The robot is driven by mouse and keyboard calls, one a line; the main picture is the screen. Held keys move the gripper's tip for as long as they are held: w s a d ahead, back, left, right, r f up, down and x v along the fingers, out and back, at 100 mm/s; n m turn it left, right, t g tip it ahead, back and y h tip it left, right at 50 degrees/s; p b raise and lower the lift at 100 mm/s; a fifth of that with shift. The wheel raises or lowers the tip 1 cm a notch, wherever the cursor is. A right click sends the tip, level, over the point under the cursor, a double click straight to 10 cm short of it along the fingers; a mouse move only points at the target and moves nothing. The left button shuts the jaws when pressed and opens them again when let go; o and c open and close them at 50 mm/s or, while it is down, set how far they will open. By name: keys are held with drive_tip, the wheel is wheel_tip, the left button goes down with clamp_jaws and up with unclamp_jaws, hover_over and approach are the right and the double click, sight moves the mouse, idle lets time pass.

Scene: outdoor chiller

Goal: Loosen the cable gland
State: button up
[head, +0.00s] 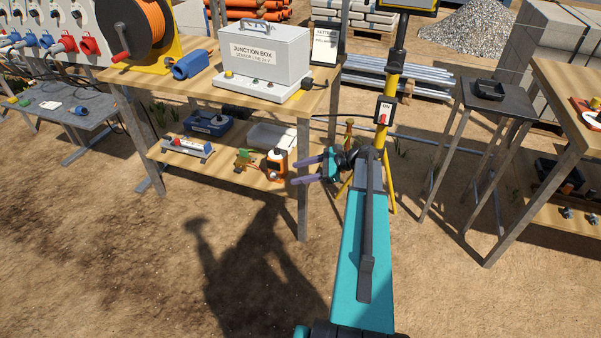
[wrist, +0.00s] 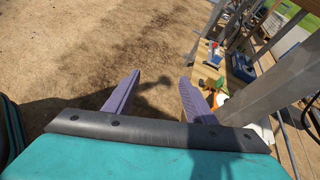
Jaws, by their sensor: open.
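A grey junction box (head: 262,58) with a handle and a label on its front stands on the upper wooden table, on a pale base (head: 258,88). The junction box is not visible in the wrist view.
A table leg (head: 303,180) stands close to my gripper. A yellow stand with a switch box (head: 384,111) is behind my arm. Open dirt lies front left.

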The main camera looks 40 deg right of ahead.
drive_tip(key=s+a+f+n+g, duration=0.3)
drive_tip(key=a+f, duration=0.4)
drive_tip(key=a, duration=0.2)
drive_tip(key=s+a+f+n+g+h, duration=0.1)
drive_tip(key=s+a+f+n+g, duration=0.2)
drive_tip(key=a+f, duration=0.45)
drive_tip(key=s+a+f+n+g, duration=0.2)
drive_tip(key=a+f+n+g, duration=0.15)
drive_tip(key=a+f, duration=0.4)
drive_tip(key=s+a+f+n+g+h, duration=0.1)
drive_tip(key=s+a+f+n+h, duration=0.1)
drive_tip(key=s, duration=0.6)
drive_tip(key=s+a+f+n+g+h, duration=0.2)
drive_tip(key=s+a+f+n, duration=0.3)
drive_tip(key=s+n, duration=0.3)
drive_tip(key=s+a+f+n+g+h, duration=0.2)
drive_tip(key=s+a+n, duration=0.3)
drive_tip(key=s, duration=0.3)
drive_tip(key=shift+s+f+n+h, duration=0.4)
drive_tip(key=shift+f+h, duration=0.3)
drive_tip(key=shift+h, duration=0.2)
drive_tip(key=shift+g, duration=0.25)
